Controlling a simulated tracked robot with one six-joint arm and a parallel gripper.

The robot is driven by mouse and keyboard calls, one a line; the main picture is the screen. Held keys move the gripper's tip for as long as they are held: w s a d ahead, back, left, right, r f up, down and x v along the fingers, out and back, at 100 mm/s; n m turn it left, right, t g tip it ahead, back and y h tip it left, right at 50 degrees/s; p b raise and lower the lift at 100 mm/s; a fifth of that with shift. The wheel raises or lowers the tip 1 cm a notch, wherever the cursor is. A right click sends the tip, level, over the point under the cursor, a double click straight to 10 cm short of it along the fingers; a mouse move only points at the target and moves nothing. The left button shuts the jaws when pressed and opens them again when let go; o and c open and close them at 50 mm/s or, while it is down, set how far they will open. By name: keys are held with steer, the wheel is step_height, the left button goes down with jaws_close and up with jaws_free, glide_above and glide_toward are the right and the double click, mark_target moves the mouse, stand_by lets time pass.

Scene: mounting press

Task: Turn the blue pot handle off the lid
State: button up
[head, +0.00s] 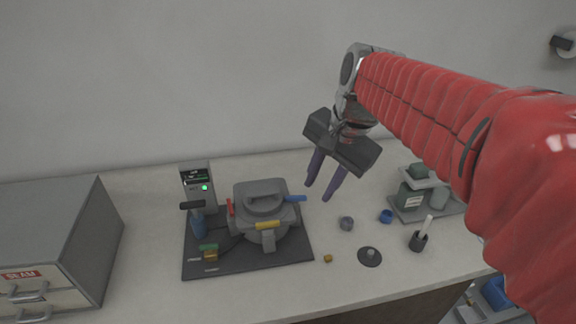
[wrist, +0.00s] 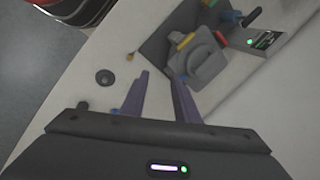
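The pot (head: 268,226) is grey and stands on a dark mat with its lid (head: 264,203) on top. The blue pot handle (head: 295,198) sticks out at the lid's right side. A yellow handle (head: 267,225) is at the front and a red one (head: 230,207) at the left. My gripper (head: 317,193) hangs in the air right of the pot, purple fingers apart and empty, clear of the blue handle. In the wrist view the fingers (wrist: 160,74) point toward the pot (wrist: 203,62); the blue handle is mostly hidden by the right finger.
A grey cabinet (head: 62,235) is at left. Small parts, a blue ring (head: 386,216), a dark cup (head: 418,241) and a tray (head: 407,213) lie right. The front counter is mostly clear.

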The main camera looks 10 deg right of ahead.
mark_target(297, 196)
steer(key=w+d+f+m+g+y, duration=0.1)
steer(key=w+d+m, duration=0.1)
steer(key=w+m, duration=0.2)
steer(key=w+d+f+m+g+y, duration=0.1)
steer(key=w+d+m, duration=0.1)
steer(key=w+m, duration=0.3)
steer(key=w, duration=0.4)
steer(key=shift+d+y, duration=0.3)
steer(key=shift+y, duration=0.1)
steer(key=shift+f, duration=0.15)
steer(key=x, duration=1.3)
steer(key=shift+a+f, duration=0.1)
steer(key=shift+f, duration=0.25)
jaws_close()
steer(key=shift+w, duration=0.1)
